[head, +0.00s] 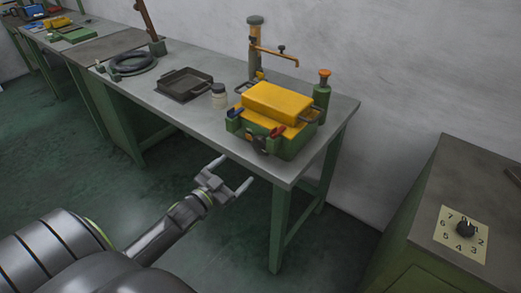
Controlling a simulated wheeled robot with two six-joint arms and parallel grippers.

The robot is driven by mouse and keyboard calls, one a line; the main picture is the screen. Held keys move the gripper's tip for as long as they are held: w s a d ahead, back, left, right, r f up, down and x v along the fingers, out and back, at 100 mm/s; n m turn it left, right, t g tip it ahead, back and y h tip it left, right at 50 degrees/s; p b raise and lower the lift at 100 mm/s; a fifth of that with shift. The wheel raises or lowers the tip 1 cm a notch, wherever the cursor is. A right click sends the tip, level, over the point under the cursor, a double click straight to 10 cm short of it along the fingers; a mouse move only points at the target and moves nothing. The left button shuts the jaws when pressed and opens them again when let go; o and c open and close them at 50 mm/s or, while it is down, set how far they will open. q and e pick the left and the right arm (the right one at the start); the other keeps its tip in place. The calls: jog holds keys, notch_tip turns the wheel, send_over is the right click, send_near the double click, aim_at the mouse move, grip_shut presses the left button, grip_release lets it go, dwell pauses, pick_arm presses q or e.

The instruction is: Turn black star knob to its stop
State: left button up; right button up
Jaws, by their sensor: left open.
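A small dark knob (258,145) sits low on the front of a green and yellow machine (278,103) on the workbench; it is too small to tell whether it is star-shaped. Another black knob (466,229) stands on a pale dial plate (451,246) with numbers, on the cabinet top at the right. My left gripper (235,174) is open and empty, in front of the bench edge, below and left of the machine in the picture. It touches neither knob. My right gripper is not in view.
A green bottle (322,97) stands beside the machine. Open floor lies between bench and cabinet (425,200).

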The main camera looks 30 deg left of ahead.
aim_at(259, 148)
pick_arm(q)
jog(key=w+p, duration=0.1)
jog(key=w, duration=0.3)
jog(key=w+p, duration=0.1)
jog(key=w, duration=0.3)
jog(key=w+p, duration=0.1)
jog(key=w, duration=0.2)
jog(key=shift+w+d, duration=0.3)
jog(key=shift+w, duration=0.8)
jog(key=c, duration=1)
